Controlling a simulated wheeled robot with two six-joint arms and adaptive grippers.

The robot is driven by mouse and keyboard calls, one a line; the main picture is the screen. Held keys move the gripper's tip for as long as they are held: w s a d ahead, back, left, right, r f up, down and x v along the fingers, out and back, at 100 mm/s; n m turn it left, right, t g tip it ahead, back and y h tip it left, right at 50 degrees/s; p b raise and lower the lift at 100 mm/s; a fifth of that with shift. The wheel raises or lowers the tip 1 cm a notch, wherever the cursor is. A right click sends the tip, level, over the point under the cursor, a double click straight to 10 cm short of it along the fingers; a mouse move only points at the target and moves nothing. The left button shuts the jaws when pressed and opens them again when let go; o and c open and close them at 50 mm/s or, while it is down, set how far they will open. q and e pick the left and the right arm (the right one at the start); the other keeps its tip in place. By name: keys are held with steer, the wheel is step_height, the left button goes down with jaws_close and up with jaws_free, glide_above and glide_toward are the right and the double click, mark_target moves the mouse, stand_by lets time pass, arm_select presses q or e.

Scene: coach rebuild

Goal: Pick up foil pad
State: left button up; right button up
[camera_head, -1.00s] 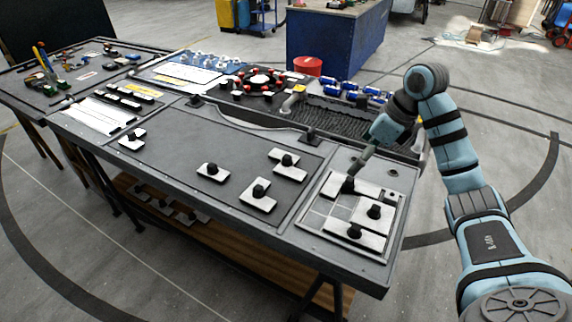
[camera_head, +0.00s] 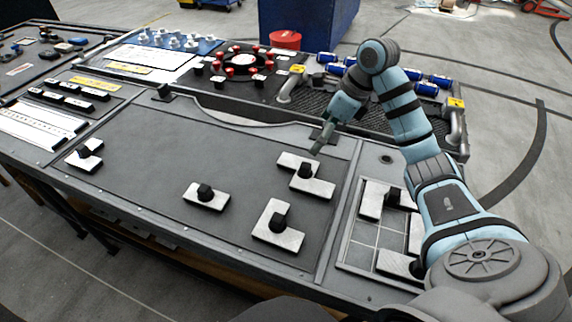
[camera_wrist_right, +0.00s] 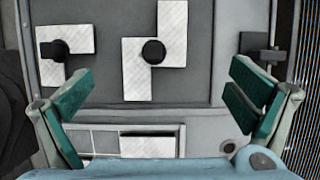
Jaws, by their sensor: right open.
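Several white foil pads with black knobs lie on the grey bench panel. A stepped pad (camera_head: 320,187) lies at its upper right, an angled pad (camera_head: 288,238) nearer the front, a small pad (camera_head: 195,201) mid-panel and another pad (camera_head: 78,160) at the left. My right gripper (camera_head: 318,148) is above the panel, just behind the stepped pad's knob. In the right wrist view the gripper (camera_wrist_right: 160,74) is open and empty; the stepped pad (camera_wrist_right: 137,75) lies ahead between its fingers. The angled pad (camera_wrist_right: 80,40) shows to its left. My left gripper is not in view.
A gridded tray (camera_head: 362,238) at the panel's right holds more pads, partly hidden by my arm. A black foam box (camera_head: 385,110) with blue cylinders (camera_head: 425,88) stands behind. A white card (camera_head: 38,122) lies at left. The panel's centre is bare.

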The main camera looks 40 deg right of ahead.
mark_target(307, 165)
steer(key=f, duration=0.2)
steer(key=a+f, duration=0.1)
steer(key=f, duration=0.2)
steer(key=a+f, duration=0.1)
steer(key=f, duration=0.1)
steer(key=shift+f+b, duration=0.3)
steer(key=shift+b, duration=0.1)
steer(key=x, duration=0.3)
steer(key=w+x, duration=0.1)
steer(key=x, duration=0.2)
steer(key=shift+d+r, duration=0.15)
steer(key=shift+d, duration=0.05)
steer(key=shift+s, duration=0.3)
steer(key=shift+c, duration=0.4)
steer(key=shift+r, duration=0.1)
steer(key=c, duration=0.3)
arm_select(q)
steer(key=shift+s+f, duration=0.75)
arm_select(e)
steer(key=c, duration=0.5)
